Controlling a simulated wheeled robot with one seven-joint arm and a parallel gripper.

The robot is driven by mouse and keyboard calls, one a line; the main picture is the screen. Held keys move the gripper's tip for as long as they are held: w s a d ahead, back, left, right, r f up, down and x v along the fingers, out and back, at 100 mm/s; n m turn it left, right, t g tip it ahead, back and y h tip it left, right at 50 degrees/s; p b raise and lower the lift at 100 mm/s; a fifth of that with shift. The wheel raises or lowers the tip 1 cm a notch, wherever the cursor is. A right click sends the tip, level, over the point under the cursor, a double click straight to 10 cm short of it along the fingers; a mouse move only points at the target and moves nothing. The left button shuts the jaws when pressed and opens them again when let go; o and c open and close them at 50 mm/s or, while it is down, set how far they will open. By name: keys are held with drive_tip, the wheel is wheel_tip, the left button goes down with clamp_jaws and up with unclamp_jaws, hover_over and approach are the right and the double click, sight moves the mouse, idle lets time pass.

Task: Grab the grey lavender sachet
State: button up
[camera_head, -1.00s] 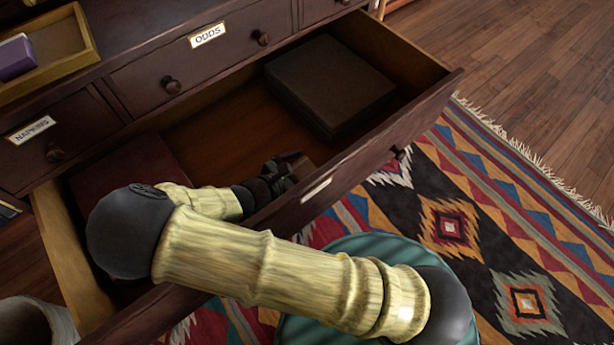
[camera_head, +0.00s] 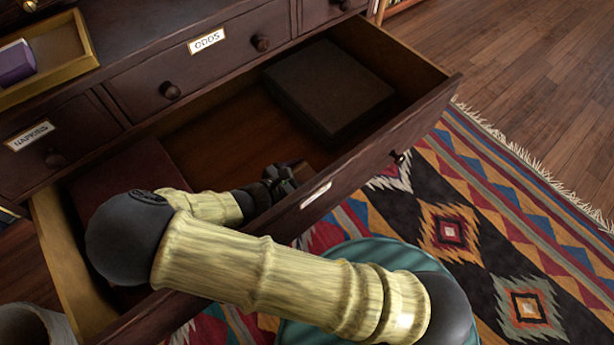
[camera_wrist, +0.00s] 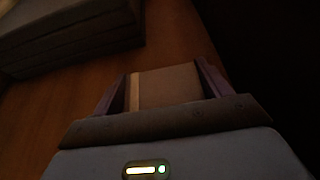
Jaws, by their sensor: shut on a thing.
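My gripper (camera_head: 284,178) is down inside the open drawer (camera_head: 215,122), close to its front wall. In the wrist view its two fingers (camera_wrist: 163,72) stand on either side of a small flat grey-brown block with a paler strip along its left edge, which I take to be the grey lavender sachet (camera_wrist: 172,86). The fingers are shut on it. In the head view only a dim brownish bit of the sachet (camera_head: 310,173) shows beside the gripper; the rest is hidden by the fingers and shadow.
A dark flat stack (camera_head: 328,88) lies at the drawer's back right, and a dark reddish flat thing (camera_head: 125,180) at its left. The drawer's front wall (camera_head: 375,160) is close to my arm.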

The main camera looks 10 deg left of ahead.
sight(308, 176)
wheel_tip(308, 176, up, 10)
drive_tip(key=p, duration=0.6)
idle(0.4)
